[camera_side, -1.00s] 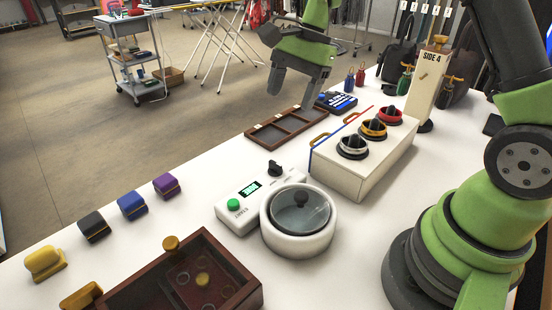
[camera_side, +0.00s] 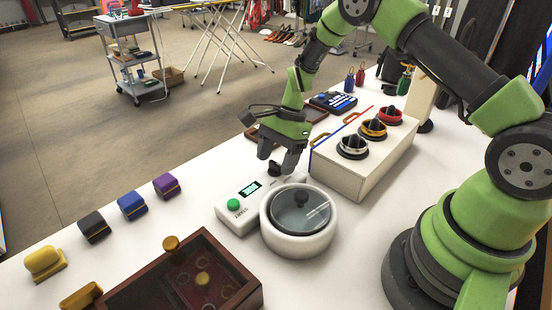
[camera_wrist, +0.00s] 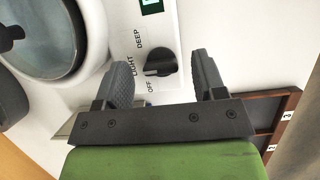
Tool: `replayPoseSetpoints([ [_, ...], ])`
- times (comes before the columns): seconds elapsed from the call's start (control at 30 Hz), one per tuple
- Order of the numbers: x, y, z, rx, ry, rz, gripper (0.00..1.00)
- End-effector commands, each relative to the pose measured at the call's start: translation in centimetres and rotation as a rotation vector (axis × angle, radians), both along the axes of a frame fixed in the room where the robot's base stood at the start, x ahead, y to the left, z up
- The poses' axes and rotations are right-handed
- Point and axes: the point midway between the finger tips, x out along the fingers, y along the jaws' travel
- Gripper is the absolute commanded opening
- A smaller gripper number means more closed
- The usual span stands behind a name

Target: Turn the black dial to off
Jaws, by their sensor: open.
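The black dial (camera_wrist: 161,62) sits on a white control box (camera_side: 232,213). In the wrist view its printed labels read OFF, LIGHT and DEEP. The dial's ridge seems to lie toward LIGHT, though its exact pointing is hard to tell. In the side view the dial (camera_side: 274,168) is at the box's far end, just below my fingers. My gripper (camera_side: 279,158) is open above it. In the wrist view the two fingers of my gripper (camera_wrist: 162,59) stand on either side of the dial, with gaps and no clear contact.
A round white pot with a glass lid (camera_side: 301,209) stands close beside the control box. A white box with three colored dials (camera_side: 350,176) is to the right. A brown open box (camera_side: 222,262) is at front left. Small colored blocks (camera_side: 132,205) line the left edge.

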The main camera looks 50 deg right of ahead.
Motion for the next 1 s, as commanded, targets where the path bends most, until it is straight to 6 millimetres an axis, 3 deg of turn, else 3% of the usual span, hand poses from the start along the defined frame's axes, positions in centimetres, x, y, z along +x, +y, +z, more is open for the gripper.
replayPoseSetpoints([
  [0.33,0.0,0.19,-0.45,0.0,0.0,0.001,0.64],
  [0.5,0.0,0.18,-0.43,0.0,0.0,0.001,0.25],
  [0.57,0.0,0.18,-0.43,0.0,0.0,0.001,0.14],
  [1.0,0.06,0.16,-0.41,0.0,-0.002,0.09,0.15],
])
